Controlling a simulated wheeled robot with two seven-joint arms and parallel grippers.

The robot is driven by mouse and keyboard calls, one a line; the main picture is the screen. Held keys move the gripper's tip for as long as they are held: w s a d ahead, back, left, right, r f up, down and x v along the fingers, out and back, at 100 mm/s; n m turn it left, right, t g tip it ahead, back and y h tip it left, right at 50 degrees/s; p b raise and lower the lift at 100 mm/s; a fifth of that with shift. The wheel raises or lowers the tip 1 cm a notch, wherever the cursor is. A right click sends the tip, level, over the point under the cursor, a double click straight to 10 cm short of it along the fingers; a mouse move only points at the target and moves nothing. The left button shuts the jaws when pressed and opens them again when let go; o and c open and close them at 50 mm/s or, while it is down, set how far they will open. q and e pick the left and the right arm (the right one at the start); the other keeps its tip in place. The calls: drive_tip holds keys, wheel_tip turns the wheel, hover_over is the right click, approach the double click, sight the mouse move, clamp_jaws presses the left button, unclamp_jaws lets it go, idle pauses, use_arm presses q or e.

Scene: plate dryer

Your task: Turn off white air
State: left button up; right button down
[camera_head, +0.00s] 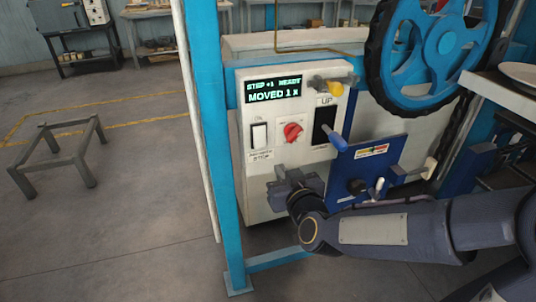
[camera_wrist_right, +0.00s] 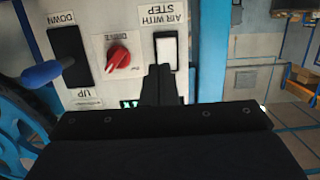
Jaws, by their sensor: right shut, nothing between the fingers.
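The white air switch (camera_head: 259,135) is an upright white rocker in a black frame on the left of the pale control panel (camera_head: 262,205). It also shows in the right wrist view (camera_wrist_right: 166,50), upside down, under the label "AIR WITH STEP". I cannot tell which way the rocker is set. My right gripper (camera_head: 279,180) is shut and empty, in front of the panel and below the switch in the head view. In the wrist view its dark fingertips (camera_wrist_right: 160,72) overlap the edge of the switch; contact cannot be told. My left gripper is out of view.
Right of the switch are a red rotary knob (camera_head: 293,131) and a black up/down switch (camera_head: 324,125). Blue (camera_head: 335,140) and yellow (camera_head: 326,86) handles stick out. A blue post (camera_head: 214,150) stands left; a blue wheel (camera_head: 445,43) is right.

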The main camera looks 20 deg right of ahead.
sight(265, 147)
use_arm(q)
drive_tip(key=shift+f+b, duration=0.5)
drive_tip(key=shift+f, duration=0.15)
use_arm(e)
drive_tip(key=w, duration=0.3)
drive_tip(key=w+f, duration=0.1)
drive_tip(key=w, duration=0.3)
drive_tip(key=w+f, duration=0.1)
drive_tip(key=w, duration=0.2)
drive_tip(key=shift+w+a, duration=0.15)
drive_tip(key=shift+w, duration=0.25)
